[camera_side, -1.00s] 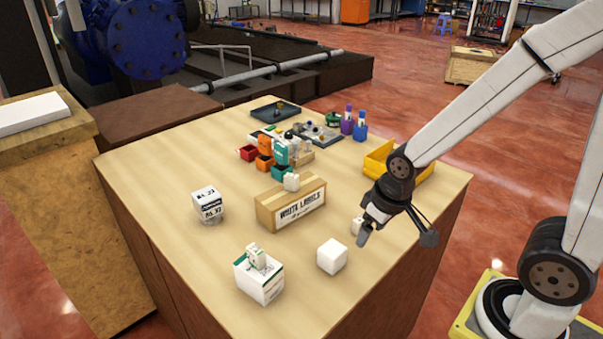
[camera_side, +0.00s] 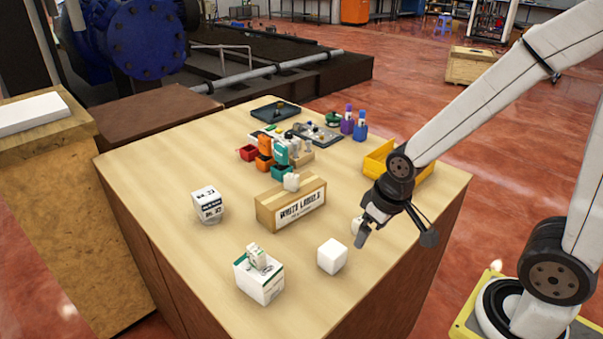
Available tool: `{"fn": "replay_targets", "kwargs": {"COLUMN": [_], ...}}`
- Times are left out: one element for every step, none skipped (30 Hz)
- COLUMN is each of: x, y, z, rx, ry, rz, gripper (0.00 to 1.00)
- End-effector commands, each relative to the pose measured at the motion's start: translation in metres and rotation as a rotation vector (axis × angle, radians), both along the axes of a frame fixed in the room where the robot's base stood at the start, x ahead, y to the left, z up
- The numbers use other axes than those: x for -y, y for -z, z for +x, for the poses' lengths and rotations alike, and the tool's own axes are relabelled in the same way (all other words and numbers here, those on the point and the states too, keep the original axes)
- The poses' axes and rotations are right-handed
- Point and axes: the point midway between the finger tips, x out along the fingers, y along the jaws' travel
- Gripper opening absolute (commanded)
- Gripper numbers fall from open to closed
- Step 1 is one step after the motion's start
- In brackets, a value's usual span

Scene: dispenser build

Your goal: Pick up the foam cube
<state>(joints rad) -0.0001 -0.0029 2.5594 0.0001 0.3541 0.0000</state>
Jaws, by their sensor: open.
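A plain white cube (camera_side: 332,256), which looks like the foam cube, sits flat on the wooden table near its front edge. My gripper (camera_side: 395,235) is open and empty, its fingers spread wide, above the table to the right of the cube and apart from it. A second, smaller white piece (camera_side: 357,225) lies behind the left finger and is partly hidden. I cannot tell its full shape.
A white box with green print (camera_side: 259,279) stands left of the cube. A cardboard labels box (camera_side: 291,204) and a printed white container (camera_side: 208,205) are behind. A yellow bin (camera_side: 378,159) is behind my gripper. Small coloured bins and bottles (camera_side: 360,127) stand farther back.

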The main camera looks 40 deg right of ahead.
Motion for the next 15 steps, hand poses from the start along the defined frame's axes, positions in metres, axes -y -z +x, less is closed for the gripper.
{"fn": "replay_targets", "kwargs": {"x": [0.0,0.0,0.0,0.0,0.0,0.0,0.0,0.0,0.0,0.0,0.0,0.0,0.0,0.0,0.0], "y": [-0.002,-0.003,-0.005,-0.007,-0.009,-0.012,-0.014,-0.017,-0.022,-0.025,-0.028,-0.03,-0.032,-0.034,-0.037], "z": [0.0,0.001,0.001,0.001,0.001,0.001,0.001,0.001,0.001,0.001,0.001,0.001,0.001,0.001,0.001], "rx": [0.002,0.003,0.004,0.005,0.004,0.004,0.006,0.006,0.006,0.006,0.005,0.004,0.003,0.004,0.004], "ry": [0.0,0.0,0.0,0.0,0.0,0.0,0.0,0.0,0.0,0.0,0.0,0.0,0.0,0.0,0.0], "rz": [0.0,0.0,0.0,0.0,0.0,0.0,0.0,0.0,0.0,0.0,0.0,0.0,0.0,0.0,0.0], "gripper": [1.0,1.0,1.0,1.0,1.0,1.0,1.0,1.0,1.0,1.0,1.0,1.0,1.0,1.0,1.0]}}
